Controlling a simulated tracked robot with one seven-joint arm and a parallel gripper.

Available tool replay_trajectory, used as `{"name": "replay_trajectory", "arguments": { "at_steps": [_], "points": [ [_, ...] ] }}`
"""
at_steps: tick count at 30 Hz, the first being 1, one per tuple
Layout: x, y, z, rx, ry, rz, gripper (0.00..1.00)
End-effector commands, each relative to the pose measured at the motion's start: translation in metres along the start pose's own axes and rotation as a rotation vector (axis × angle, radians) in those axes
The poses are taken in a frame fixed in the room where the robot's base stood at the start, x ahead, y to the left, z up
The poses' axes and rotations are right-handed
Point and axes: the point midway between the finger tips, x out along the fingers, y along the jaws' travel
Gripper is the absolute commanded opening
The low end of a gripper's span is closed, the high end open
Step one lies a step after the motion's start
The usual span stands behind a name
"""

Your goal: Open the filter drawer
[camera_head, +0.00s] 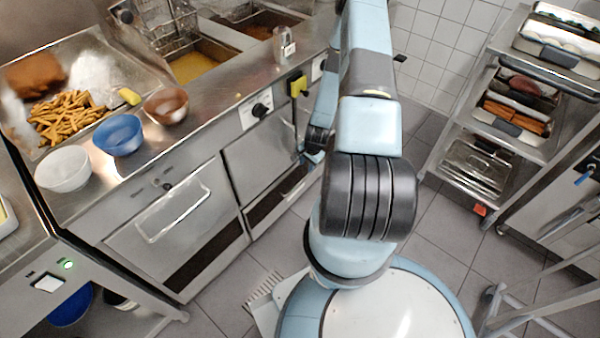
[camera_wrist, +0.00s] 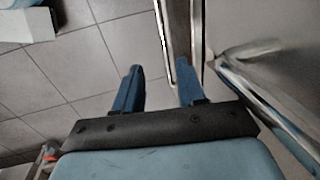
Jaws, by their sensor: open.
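Two steel fronts sit under the fryer counter in the head view. The left front (camera_head: 170,230) has a bar handle (camera_head: 174,214) and a dark gap below it. The right front (camera_head: 260,150) is partly hidden by my arm; I cannot tell which one is the filter drawer. In the wrist view my gripper (camera_wrist: 160,70) is open, with two blue fingers apart. A bright metal bar (camera_wrist: 162,35), like a handle, runs down between the fingers in the picture; I cannot tell whether they touch it. My fingers are not clearly visible in the head view.
The counter holds a blue bowl (camera_head: 119,135), a white bowl (camera_head: 63,169), a brown bowl (camera_head: 166,105) and a tray of fries (camera_head: 68,117). A rack (camera_head: 470,125) with trays stands at right. Tiled floor (camera_head: 428,175) lies open between them.

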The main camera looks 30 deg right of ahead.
Motion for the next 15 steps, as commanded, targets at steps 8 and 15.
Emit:
{"name": "replay_trajectory", "arguments": {
  "at_steps": [8,15],
  "points": [
    [0.010,0.005,-0.006,0.014,0.002,0.000,0.40],
    [0.043,0.007,-0.008,0.019,0.003,0.001,0.40]
  ]
}}
